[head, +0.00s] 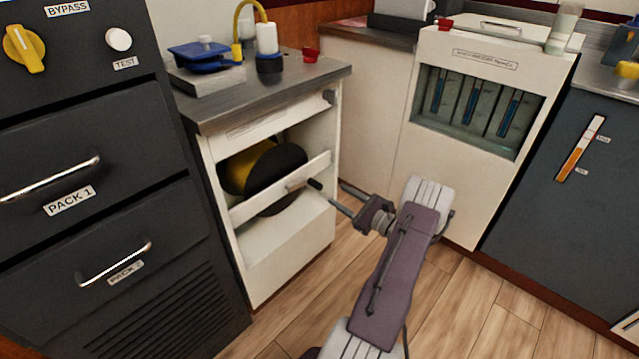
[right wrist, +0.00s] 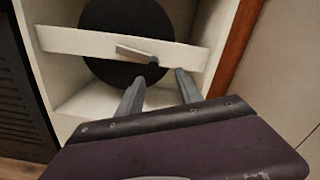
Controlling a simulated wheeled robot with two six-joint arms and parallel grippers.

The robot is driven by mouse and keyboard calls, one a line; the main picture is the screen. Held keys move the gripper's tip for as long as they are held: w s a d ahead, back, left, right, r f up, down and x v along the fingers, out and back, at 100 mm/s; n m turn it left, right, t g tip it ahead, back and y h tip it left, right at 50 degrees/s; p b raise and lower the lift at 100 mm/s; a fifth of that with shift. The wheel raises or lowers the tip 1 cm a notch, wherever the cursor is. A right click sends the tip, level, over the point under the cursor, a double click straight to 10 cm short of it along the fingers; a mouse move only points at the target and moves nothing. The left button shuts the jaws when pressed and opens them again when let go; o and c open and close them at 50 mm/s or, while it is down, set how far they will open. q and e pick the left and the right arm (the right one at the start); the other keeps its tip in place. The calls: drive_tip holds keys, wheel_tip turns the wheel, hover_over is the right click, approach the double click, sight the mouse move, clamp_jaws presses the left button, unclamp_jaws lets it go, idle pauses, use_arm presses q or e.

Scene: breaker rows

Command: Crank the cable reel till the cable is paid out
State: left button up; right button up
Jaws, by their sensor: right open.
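The cable reel (head: 282,160) sits inside an open white cabinet (head: 285,240), with yellow cable (head: 238,168) behind its dark round flange. A white crossbar (head: 255,203) runs in front of it. A short metal crank arm (head: 297,184) with a dark knob (head: 315,184) stands at the bar; the crank (right wrist: 133,53) and knob (right wrist: 153,63) also show in the right wrist view. My right gripper (head: 335,190) is open and empty, its fingertips just short of the knob. In the wrist view the knob appears between the two fingertips (right wrist: 159,77). My left gripper is out of view.
A dark cabinet (head: 100,215) with drawers and handles stands close on the left. The cabinet's grey top (head: 325,75) holds a blue device and a yellow cable on a plug. A white unit (head: 470,180) stands at right. Wooden floor (head: 465,300) is open in front.

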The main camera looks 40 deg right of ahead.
sight(321, 190)
drive_tip(key=w+m, duration=0.2)
drive_tip(key=w+a+m+p, duration=0.1)
drive_tip(key=w+m, duration=0.1)
drive_tip(key=w, duration=0.1)
drive_tip(key=w+a+m+p, duration=0.1)
drive_tip(key=w+m, duration=0.1)
drive_tip(key=w, duration=0.1)
drive_tip(key=shift+f, duration=0.2)
drive_tip(key=shift+w+r, duration=0.1)
drive_tip(key=shift+w, duration=0.2)
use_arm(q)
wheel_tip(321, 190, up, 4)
use_arm(e)
clamp_jaws()
idle(1.0)
